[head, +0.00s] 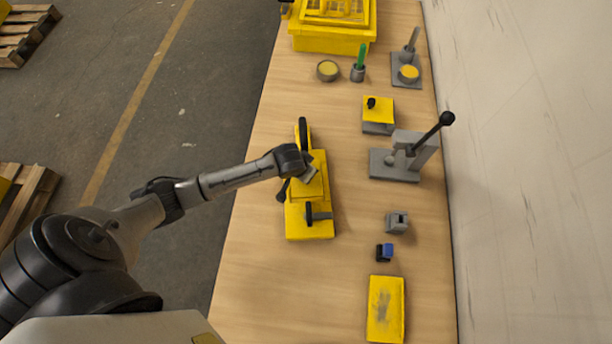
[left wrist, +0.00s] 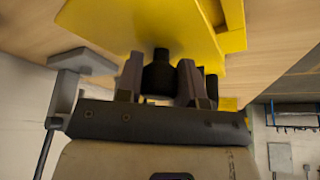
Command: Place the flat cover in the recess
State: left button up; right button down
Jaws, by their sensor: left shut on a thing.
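My left gripper (head: 307,168) is over the yellow chain drive housing (head: 310,230) in the middle of the bench. In the left wrist view, its fingers (left wrist: 160,84) are shut on a black knob (left wrist: 160,72) that stands on a flat yellow cover (left wrist: 130,25). The cover lies against or just over another yellow part, which I take to be the housing (left wrist: 234,18). My arm and wrist partly hide the cover in the head view. I cannot tell whether it is seated in the recess. My right gripper is not in view.
Right of the housing stand a yellow plate with a black knob (head: 379,108), a grey lever press (head: 400,160), a small grey block (head: 397,222) and a blue-black part (head: 384,252). A yellow slab (head: 386,308) lies in front, a yellow crate (head: 333,40) behind.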

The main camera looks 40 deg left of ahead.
pick_arm(q)
jog(key=shift+w+a+f, duration=0.15)
jog(key=shift+f, duration=0.3)
jog(key=shift+f+b, duration=0.3)
jog(key=shift+f, duration=1.55)
jog(key=shift+f, duration=0.1)
jog(key=o, duration=1)
jog(key=shift+f, duration=0.1)
